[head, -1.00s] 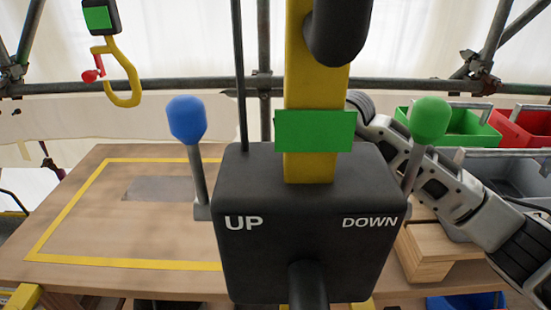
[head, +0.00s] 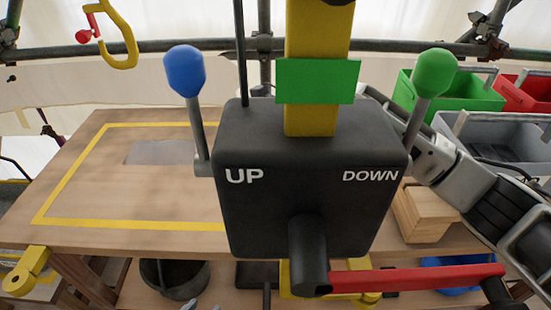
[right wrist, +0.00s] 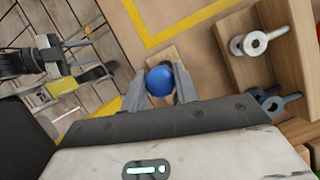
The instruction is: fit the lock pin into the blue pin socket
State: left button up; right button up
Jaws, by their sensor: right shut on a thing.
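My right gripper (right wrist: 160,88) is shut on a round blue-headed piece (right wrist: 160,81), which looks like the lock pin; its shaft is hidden. The right wrist view shows it above the wooden table. In the head view the black control box hides this gripper. I cannot make out the blue pin socket for certain.
The black UP/DOWN box (head: 312,185) has a blue-knobbed lever (head: 185,72) and a green-knobbed one (head: 434,72). A red bar (head: 415,278) lies low in front. Bins (head: 470,95) stand right.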

notch_tip(320, 180, down, 3)
jog(key=shift+r+b, duration=0.2)
jog(key=shift+b, duration=0.65)
pick_arm(q)
jog(key=shift+d+f+b, duration=0.25)
jog(key=shift+f+b, duration=0.05)
jog(key=shift+f, duration=0.3)
pick_arm(e)
jog(key=shift+f, duration=0.35)
pick_arm(q)
jog(key=shift+r, duration=0.2)
jog(key=shift+f, duration=0.15)
jog(key=shift+f, duration=0.35)
jog(key=shift+w+f+b, duration=0.1)
jog(key=shift+f+b, duration=0.35)
jog(key=shift+b, duration=0.25)
pick_arm(e)
jog(key=shift+f, duration=0.1)
pick_arm(q)
jog(key=shift+f+b, duration=0.55)
jog(key=shift+f, duration=0.05)
pick_arm(e)
jog(key=shift+f, duration=0.6)
